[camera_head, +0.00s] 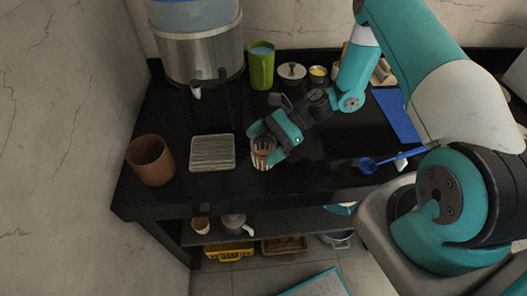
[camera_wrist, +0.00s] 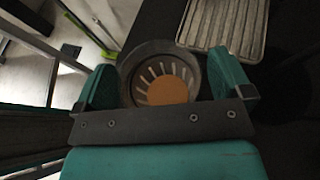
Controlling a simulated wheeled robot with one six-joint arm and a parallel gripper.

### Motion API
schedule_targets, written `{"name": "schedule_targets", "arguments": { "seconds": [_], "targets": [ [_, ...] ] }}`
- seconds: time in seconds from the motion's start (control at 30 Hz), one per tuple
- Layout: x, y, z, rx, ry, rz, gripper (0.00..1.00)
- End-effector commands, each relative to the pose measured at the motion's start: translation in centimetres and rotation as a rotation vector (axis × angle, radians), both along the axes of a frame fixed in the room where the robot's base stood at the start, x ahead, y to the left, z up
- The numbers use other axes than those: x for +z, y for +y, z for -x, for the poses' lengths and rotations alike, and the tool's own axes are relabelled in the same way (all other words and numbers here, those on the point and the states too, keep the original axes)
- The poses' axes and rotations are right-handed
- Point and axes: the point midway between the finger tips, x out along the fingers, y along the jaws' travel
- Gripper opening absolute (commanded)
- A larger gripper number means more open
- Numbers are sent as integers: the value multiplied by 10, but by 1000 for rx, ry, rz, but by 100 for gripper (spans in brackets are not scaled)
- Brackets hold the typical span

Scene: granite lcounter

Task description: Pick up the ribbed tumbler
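The ribbed tumbler (camera_head: 264,152) is a small cup with a brownish inside and pale ribs. In the head view it is between the fingers of my gripper (camera_head: 269,147), over the front part of the black counter. In the wrist view I look into the round mouth of the tumbler (camera_wrist: 160,82), with a dark rim, pale radial ribs and an orange-brown bottom. My gripper's teal fingers (camera_wrist: 162,80) stand on either side, very close to its wall. I cannot tell whether they press on it, or whether its base touches the counter.
A ridged drip tray (camera_head: 212,153) lies left of my gripper, under a metal-banded water dispenser (camera_head: 201,55). A terracotta pot (camera_head: 150,160) stands far left. A green cup (camera_head: 261,66) and a lidded pot (camera_head: 291,72) stand behind. A blue ladle (camera_head: 368,165) lies right.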

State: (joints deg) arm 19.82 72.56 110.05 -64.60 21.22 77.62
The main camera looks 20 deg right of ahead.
Motion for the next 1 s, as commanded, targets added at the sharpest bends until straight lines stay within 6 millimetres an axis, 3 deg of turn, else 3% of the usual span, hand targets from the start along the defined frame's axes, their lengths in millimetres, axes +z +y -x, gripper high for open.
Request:
{"name": "schedule_targets", "arguments": {
  "seconds": [0.03, 0.23, 0.67, 0.87, 1.0],
  "targets": [
    [0, 0, 0, 0, 0, 0, 86],
    [0, 0, 0, 0, 0, 0, 43],
    [9, 0, 0, 0, -1, 0, 43],
    [42, -1, -1, 1, -5, 2, 43],
    [85, -1, -1, 1, -8, 1, 43]
  ]
}}
